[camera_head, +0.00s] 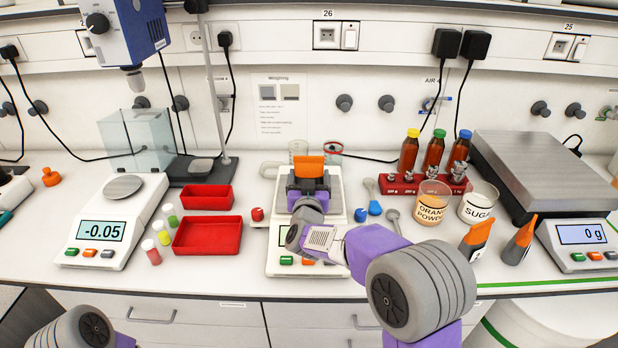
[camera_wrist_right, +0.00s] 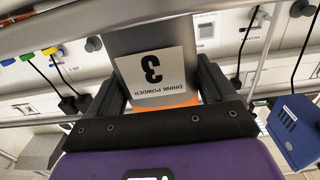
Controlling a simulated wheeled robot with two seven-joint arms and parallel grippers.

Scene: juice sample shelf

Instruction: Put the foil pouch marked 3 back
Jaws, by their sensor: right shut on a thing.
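The foil pouch marked 3 (camera_head: 310,167) shows its orange top in the camera_head view, at the middle scale (camera_head: 281,262). My right gripper (camera_head: 308,186) is shut on it. In the camera_wrist_right view the pouch (camera_wrist_right: 152,70) is grey, with a white "3 DRINK POWDER" label upside down, between the two dark fingers. Whether its bottom touches the scale pan is hidden by my gripper. Two other orange-and-grey pouches (camera_head: 476,240) (camera_head: 520,241) stand at the right, left of the large scale. My left gripper is not in view.
A cup of orange powder (camera_head: 433,203) and a sugar cup (camera_head: 478,203) stand behind the two pouches. A red rack (camera_head: 402,186) with bottles behind it is further back. Red trays (camera_head: 207,236) and a scale reading -0.05 (camera_head: 104,231) are left. The large scale (camera_head: 541,177) is right.

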